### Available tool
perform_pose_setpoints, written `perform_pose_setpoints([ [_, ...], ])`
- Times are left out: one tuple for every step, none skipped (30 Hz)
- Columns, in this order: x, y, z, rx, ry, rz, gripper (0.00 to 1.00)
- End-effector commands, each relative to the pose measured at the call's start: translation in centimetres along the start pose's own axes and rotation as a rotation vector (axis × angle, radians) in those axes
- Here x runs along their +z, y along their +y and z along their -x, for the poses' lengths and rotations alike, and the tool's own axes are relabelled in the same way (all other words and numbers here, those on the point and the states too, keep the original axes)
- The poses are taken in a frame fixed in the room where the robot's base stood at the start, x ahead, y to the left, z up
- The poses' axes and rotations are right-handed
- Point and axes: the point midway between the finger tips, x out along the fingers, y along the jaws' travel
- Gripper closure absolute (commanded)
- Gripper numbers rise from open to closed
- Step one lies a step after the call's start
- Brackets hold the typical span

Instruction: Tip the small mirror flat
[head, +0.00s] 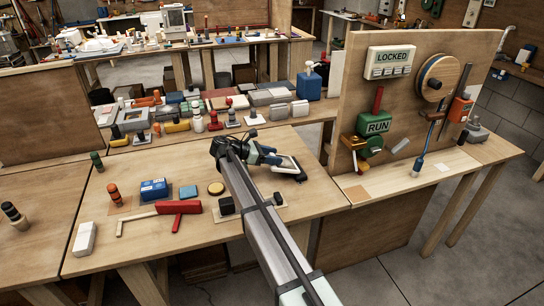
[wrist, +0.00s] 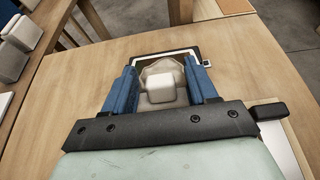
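The small mirror (head: 291,170) appears as a dark-framed panel on the right half of the workbench. It also shows in the wrist view, where its black frame (wrist: 196,53) lies beyond my fingertips. It looks tilted in the head view, but its exact angle is hard to tell. My gripper (head: 270,155) is just left of and behind the mirror in the head view. In the wrist view the two blue fingers of my gripper (wrist: 162,67) are spread apart. A pale block-like shape (wrist: 161,90) shows between them; I cannot tell whether they touch it.
A red tool (head: 178,208), a blue box (head: 153,189) and a white block (head: 85,238) stand on the bench's left half. Bare wood lies around the mirror.

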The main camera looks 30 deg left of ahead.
Motion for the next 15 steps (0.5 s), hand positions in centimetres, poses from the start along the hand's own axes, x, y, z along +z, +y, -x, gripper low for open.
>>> perform_pose_setpoints([
  [0.0, 0.0, 0.01, 0.0, 0.0, 0.0, 0.46],
  [0.0, 0.0, 0.01, 0.0, 0.0, 0.0, 0.49],
  [-0.01, 0.0, 0.01, 0.0, 0.0, 0.0, 0.53],
  [-0.01, 0.0, 0.01, 0.0, 0.0, 0.0, 0.56],
  [-0.01, 0.0, 0.02, 0.0, 0.0, 0.0, 0.59],
  [-0.01, 0.0, 0.02, 0.0, 0.0, 0.0, 0.63],
  [-0.01, 0.0, 0.02, 0.0, 0.0, 0.0, 0.66],
  [0.0, 0.0, 0.02, 0.0, 0.0, 0.0, 0.68],
  [0.0, 0.0, 0.02, 0.0, 0.0, 0.0, 0.72],
  [-0.01, 0.0, 0.02, 0.0, 0.0, 0.0, 0.75],
  [-0.01, 0.0, 0.02, 0.0, 0.0, 0.0, 0.78],
  [-0.01, 0.0, 0.02, 0.0, 0.0, 0.0, 0.82],
  [-0.01, 0.0, 0.02, 0.0, 0.0, 0.0, 0.85],
  [-0.01, 0.0, 0.02, 0.0, 0.0, 0.0, 0.88],
  [-0.01, 0.0, 0.02, 0.0, 0.0, 0.0, 0.91],
])
